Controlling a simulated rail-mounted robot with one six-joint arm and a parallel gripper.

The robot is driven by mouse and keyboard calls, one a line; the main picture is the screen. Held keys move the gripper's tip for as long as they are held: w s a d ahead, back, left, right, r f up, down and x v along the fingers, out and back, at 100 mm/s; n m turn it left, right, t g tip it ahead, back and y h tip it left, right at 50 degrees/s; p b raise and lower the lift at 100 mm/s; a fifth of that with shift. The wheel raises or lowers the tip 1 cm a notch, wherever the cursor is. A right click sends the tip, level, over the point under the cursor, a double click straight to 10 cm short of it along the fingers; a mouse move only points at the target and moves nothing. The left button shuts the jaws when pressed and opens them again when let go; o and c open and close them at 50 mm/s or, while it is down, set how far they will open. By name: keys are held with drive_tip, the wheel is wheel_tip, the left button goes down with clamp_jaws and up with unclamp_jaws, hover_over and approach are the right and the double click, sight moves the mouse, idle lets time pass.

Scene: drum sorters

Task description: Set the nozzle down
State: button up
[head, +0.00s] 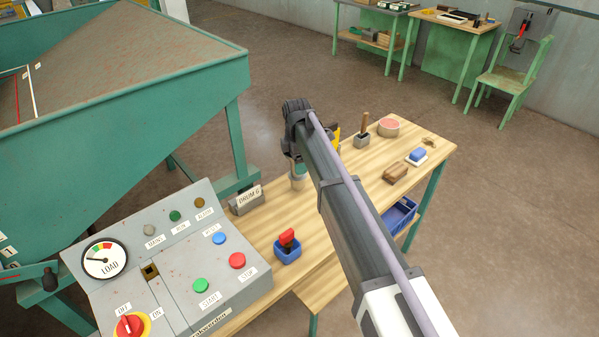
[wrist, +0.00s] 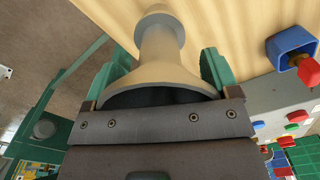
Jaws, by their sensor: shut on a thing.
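The nozzle (wrist: 165,55) is beige, with a wide flared end towards my wrist and a narrower rounded end pointing away over the wooden table. My gripper (wrist: 167,70) is shut on it, with a green finger on each side of the flared part. In the head view my gripper (head: 298,163) is over the left part of the wooden table (head: 325,222), near the DRUM 6 sign. The nozzle's pale lower end (head: 298,182) shows just under it. My arm hides part of the table. I cannot tell whether the nozzle touches the tabletop.
The DRUM 6 sign (head: 247,200) stands close on the left. A blue cup with a red-topped item (head: 287,248) is nearer the control panel (head: 165,265).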

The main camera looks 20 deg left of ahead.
wheel_tip(320, 180, down, 3)
drive_tip(key=shift+r+b, duration=0.1)
drive_tip(key=shift+b, duration=0.45)
drive_tip(key=shift+r, duration=0.25)
drive_tip(key=shift+f, duration=0.2)
drive_tip(key=o, duration=0.9)
drive_tip(key=shift+c, duration=0.2)
drive_tip(key=shift+r, duration=0.1)
